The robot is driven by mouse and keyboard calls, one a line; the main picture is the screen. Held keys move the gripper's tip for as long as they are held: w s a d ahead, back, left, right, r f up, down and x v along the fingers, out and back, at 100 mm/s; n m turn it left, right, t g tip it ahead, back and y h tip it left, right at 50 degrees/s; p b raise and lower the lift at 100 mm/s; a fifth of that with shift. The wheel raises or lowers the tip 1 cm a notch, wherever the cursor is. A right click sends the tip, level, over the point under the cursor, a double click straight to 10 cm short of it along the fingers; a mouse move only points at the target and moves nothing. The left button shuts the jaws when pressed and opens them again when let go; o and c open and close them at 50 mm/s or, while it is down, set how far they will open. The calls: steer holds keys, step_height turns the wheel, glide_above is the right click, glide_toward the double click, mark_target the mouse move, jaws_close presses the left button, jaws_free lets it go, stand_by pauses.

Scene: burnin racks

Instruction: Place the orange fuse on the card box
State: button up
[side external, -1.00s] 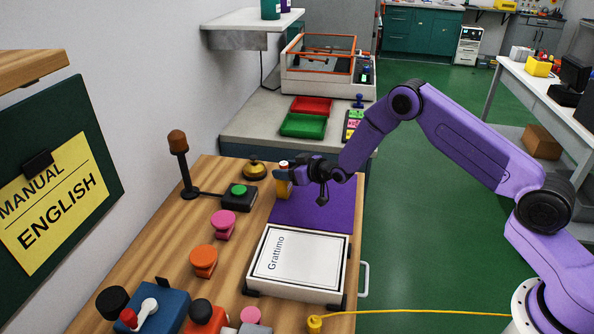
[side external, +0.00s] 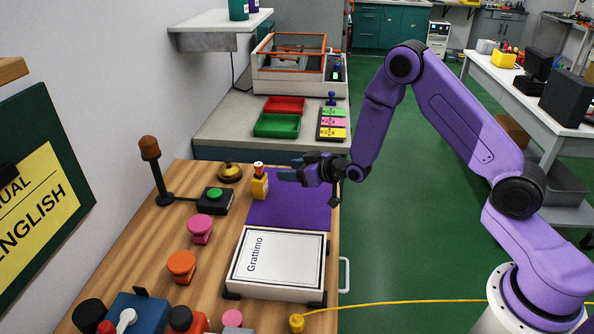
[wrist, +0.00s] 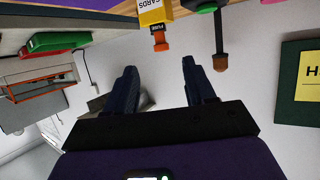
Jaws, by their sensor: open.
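The yellow card box (side external: 260,188) stands upright at the back left corner of the purple mat. In the wrist view, which looks upside down, the box (wrist: 152,14) and the fuse (wrist: 161,42) show at the top edge, the fuse touching the box. My gripper (side external: 288,172) is open and empty, to the right of the box and apart from the fuse. Its two dark fingers show spread in the wrist view (wrist: 160,72), with nothing between them.
A purple mat (side external: 290,212) lies under my gripper. A white case marked Grattimo (side external: 280,262) is in front of it. Red and green trays (side external: 276,125) lie behind.

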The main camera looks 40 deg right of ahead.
steer(key=shift+s+r, duration=0.1)
steer(key=shift+s, duration=0.1)
steer(key=s+a+r+n+g, duration=0.2)
steer(key=s+a+r+g, duration=0.15)
steer(key=s, duration=0.55)
steer(key=s+a+r+n+g, duration=0.25)
steer(key=s+a+g, duration=0.2)
steer(key=s, duration=0.55)
steer(key=s+d+r+n+g+h, duration=0.2)
steer(key=s+d+r, duration=0.1)
steer(key=s, duration=0.9)
steer(key=s+d+r+n+g+h, duration=0.1)
steer(key=s+d+r+n+g, duration=0.1)
steer(key=s+d, duration=0.4)
steer(key=s+r, duration=0.1)
steer(key=s, duration=0.4)
steer(key=shift+s+d+g+h, duration=0.15)
steer(key=shift+s+g+h, duration=0.25)
